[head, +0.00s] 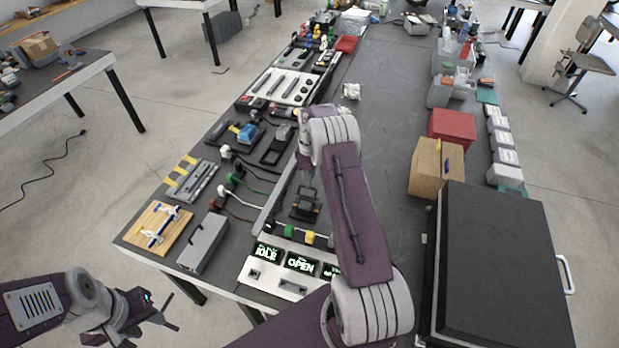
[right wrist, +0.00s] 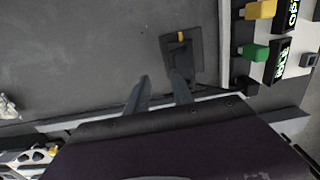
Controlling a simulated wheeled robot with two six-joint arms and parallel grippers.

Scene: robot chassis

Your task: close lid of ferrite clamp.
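A small dark device with an orange-yellow spot, which I take to be the ferrite clamp (head: 304,211), sits on the bench beside my right forearm. A dark part stands up from it, and its lid position is hard to make out. In the right wrist view the clamp (right wrist: 182,60) is a dark grey piece with a yellow tab. My right gripper (right wrist: 161,92) is open there. Its right finger overlaps the clamp's near edge in the picture; contact cannot be told. In the head view my right wrist mostly hides that gripper. My left gripper (head: 172,309) is open and empty, off the bench's near left.
A panel with lit displays (head: 292,270) and yellow and green connectors stand close to the clamp on the near side. A black case (head: 505,265), cardboard box (head: 428,168) and red box (head: 452,128) are at right.

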